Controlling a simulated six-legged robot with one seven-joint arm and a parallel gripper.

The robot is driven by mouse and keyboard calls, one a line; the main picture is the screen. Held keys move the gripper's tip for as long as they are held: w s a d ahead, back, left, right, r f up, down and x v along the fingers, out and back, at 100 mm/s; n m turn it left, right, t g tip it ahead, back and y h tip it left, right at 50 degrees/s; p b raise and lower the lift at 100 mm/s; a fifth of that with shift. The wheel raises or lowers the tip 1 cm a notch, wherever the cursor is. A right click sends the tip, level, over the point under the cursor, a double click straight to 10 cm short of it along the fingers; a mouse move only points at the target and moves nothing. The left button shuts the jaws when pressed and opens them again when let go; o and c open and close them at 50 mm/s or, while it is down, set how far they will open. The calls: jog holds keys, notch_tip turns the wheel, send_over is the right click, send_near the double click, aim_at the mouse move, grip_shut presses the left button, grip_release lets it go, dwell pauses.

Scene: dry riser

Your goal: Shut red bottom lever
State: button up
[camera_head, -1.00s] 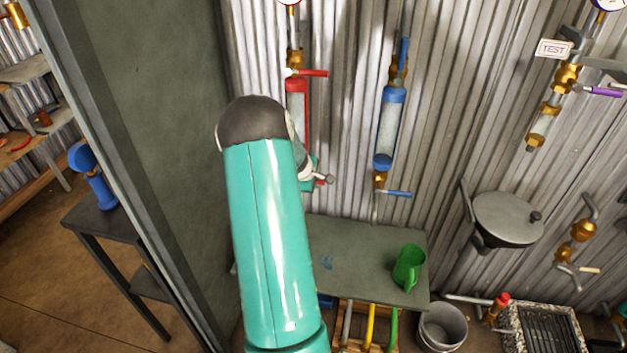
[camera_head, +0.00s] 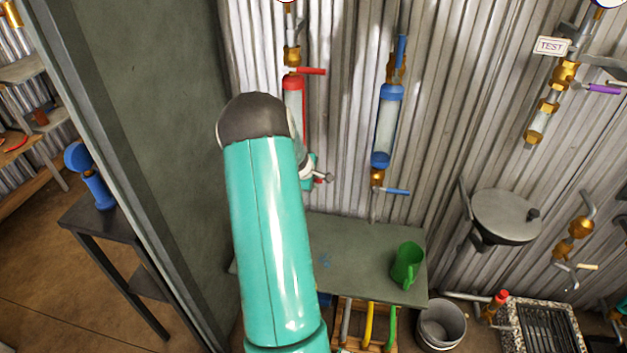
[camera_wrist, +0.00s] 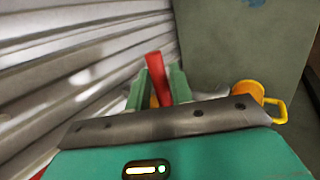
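The red bottom lever (camera_wrist: 156,76) shows in the wrist view as a red bar standing between the two green fingers of my gripper (camera_wrist: 159,85). The fingers are apart, one on each side of it, with a narrow gap showing low on the left side. Whether either finger touches it is not clear. In the head view my gripper (camera_head: 314,176) is at the lower end of the red-capped sight tube (camera_head: 293,88), mostly hidden behind my arm. Only a small red bit shows there. The red upper lever (camera_head: 313,71) points right.
A blue-capped tube (camera_head: 388,125) with a blue bottom lever (camera_head: 397,191) is to the right. Below is a grey table (camera_head: 345,240) with a green mug (camera_head: 408,265). The wrist view shows a yellow mug (camera_wrist: 250,92). A dark wall panel (camera_head: 165,130) stands left.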

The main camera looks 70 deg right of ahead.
jog(key=v, duration=1.3)
jog(key=shift+r, duration=0.35)
jog(key=w+a+r+t+y, duration=0.1)
jog(key=w+a+r, duration=0.3)
jog(key=a, duration=0.5)
jog(key=w+a+r+m+t, duration=0.15)
jog(key=w+a+r, duration=0.25)
jog(key=a, duration=0.4)
jog(key=w+a+r+t+y, duration=0.15)
jog(key=w+a+r, duration=0.3)
jog(key=a, duration=0.45)
jog(key=s+a+r+y, duration=0.1)
jog(key=s+a, duration=0.1)
jog(key=a, duration=0.8)
jog(key=s+a+r+t+y, duration=0.1)
jog(key=s+a+y, duration=0.1)
jog(key=a, duration=0.7)
jog(key=s+a+r+t+y, duration=0.1)
jog(key=s+a, duration=0.3)
jog(key=a, duration=0.6)
jog(key=shift+s+a+r, duration=0.25)
jog(key=shift+a+r, duration=0.1)
jog(key=shift+r, duration=0.1)
